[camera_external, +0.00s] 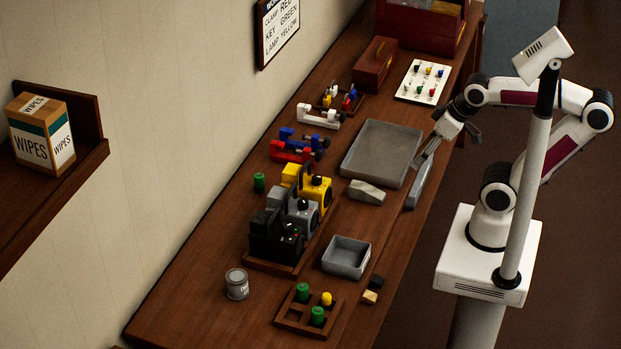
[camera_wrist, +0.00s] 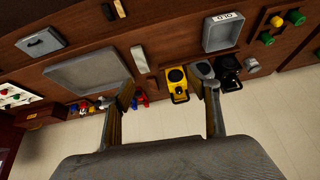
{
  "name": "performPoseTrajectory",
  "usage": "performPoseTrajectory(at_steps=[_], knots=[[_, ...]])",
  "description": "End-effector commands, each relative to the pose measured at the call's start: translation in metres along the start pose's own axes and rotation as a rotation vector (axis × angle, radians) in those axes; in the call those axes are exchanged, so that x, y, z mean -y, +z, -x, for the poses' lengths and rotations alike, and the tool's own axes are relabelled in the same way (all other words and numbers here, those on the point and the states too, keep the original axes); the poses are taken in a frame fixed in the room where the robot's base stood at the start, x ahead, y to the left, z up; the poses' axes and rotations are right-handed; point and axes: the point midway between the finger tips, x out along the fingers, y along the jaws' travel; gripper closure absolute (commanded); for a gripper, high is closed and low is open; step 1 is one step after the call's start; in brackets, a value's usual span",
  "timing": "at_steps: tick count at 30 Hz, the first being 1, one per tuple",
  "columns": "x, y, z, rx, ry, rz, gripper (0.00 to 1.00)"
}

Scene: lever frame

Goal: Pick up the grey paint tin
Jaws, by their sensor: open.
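The grey paint tin (camera_external: 237,284) stands upright on the bench at the lower left in the external view, near the wall side and left of the compartment tray. A small grey round thing at the right in the wrist view (camera_wrist: 252,66) appears to be the same tin. My gripper (camera_external: 453,139) is far from it, up and to the right, above the bench's front edge near the large grey tray. In the wrist view my gripper (camera_wrist: 168,94) is open, with nothing between its fingers. One finger partly covers the grey machine there.
Black (camera_external: 275,236), grey and yellow (camera_external: 316,187) machines stand in a row behind the tin. A small grey bin (camera_external: 346,257), a compartment tray (camera_external: 292,322) and a green cylinder (camera_external: 259,182) are nearby. The large grey tray (camera_external: 381,151) lies mid-bench. Bare wood surrounds the tin.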

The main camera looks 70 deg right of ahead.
Motion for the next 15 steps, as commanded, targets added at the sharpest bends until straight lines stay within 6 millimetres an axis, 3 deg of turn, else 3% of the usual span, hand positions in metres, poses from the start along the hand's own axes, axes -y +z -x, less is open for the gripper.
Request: performPoseTrajectory(at_steps=[5,15], knots=[[0.025,-0.032,-0.005,-0.037,-0.069,-0.096,0.40],[0.094,-0.116,-0.019,-0.109,-0.261,-0.404,0.40]])
